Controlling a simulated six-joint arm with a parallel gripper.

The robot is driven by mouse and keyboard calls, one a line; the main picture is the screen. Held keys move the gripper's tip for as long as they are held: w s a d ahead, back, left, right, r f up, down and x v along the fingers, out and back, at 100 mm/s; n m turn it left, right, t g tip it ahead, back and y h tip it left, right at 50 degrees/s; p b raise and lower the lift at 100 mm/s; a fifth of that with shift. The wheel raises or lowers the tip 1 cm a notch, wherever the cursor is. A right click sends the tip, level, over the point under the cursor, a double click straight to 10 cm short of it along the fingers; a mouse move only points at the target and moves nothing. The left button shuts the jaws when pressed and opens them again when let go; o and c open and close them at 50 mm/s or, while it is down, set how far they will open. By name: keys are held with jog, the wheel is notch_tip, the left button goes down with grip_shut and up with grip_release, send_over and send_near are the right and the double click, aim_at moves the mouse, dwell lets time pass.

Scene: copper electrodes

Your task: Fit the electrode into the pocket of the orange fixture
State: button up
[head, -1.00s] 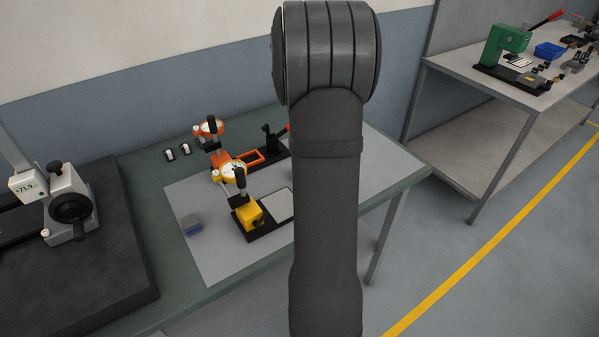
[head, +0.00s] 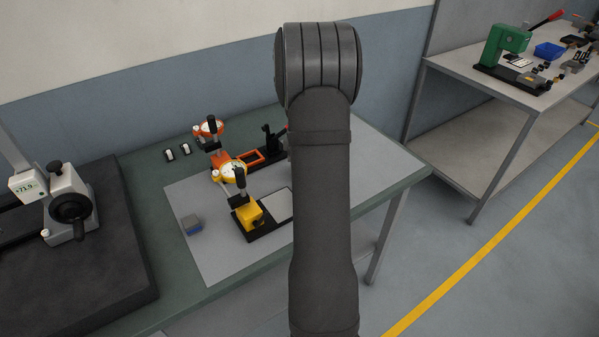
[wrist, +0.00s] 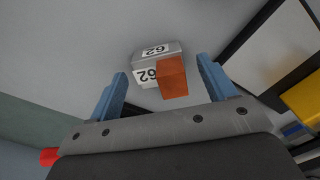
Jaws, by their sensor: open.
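The electrode (wrist: 172,78) shows in the wrist view as a copper-orange block on a grey holder with labels reading 62. It appears to lie on the light grey mat. My gripper (wrist: 162,70) is open, with one blue finger on each side of the electrode and visible gaps to it. Neither finger seems to touch it. The orange fixture (head: 221,162) stands on the bench in the head view, with an orange frame and a dial gauge. My arm covers the right side of the bench there, and I cannot see the electrode or my gripper in that view.
A yellow fixture (head: 250,214) on a black base stands in front of the orange one; its yellow block (wrist: 304,100) shows at the wrist view's right. A measuring device (head: 70,205) stands at left.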

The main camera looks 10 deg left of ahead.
jog(key=shift+f, duration=0.75)
jog(key=c, duration=1.6)
jog(key=shift+c, duration=0.2)
jog(key=shift+r, duration=0.1)
jog(key=shift+r, duration=0.5)
jog(key=r, duration=0.1)
jog(key=d+r, duration=0.1)
jog(key=r, duration=0.1)
jog(key=shift+r, duration=0.3)
jog(key=s+d+r, duration=0.3)
jog(key=d+r, duration=0.3)
jog(key=d, duration=0.4)
jog(key=w+d+f+m, duration=0.1)
jog(key=w+d+m, duration=0.1)
jog(key=m, duration=0.8)
jog(key=w+d+f+m, duration=0.1)
jog(key=w+f+m, duration=0.1)
jog(key=m, duration=0.9)
jog(key=shift+d+f, duration=0.2)
jog(key=shift+d, duration=0.2)
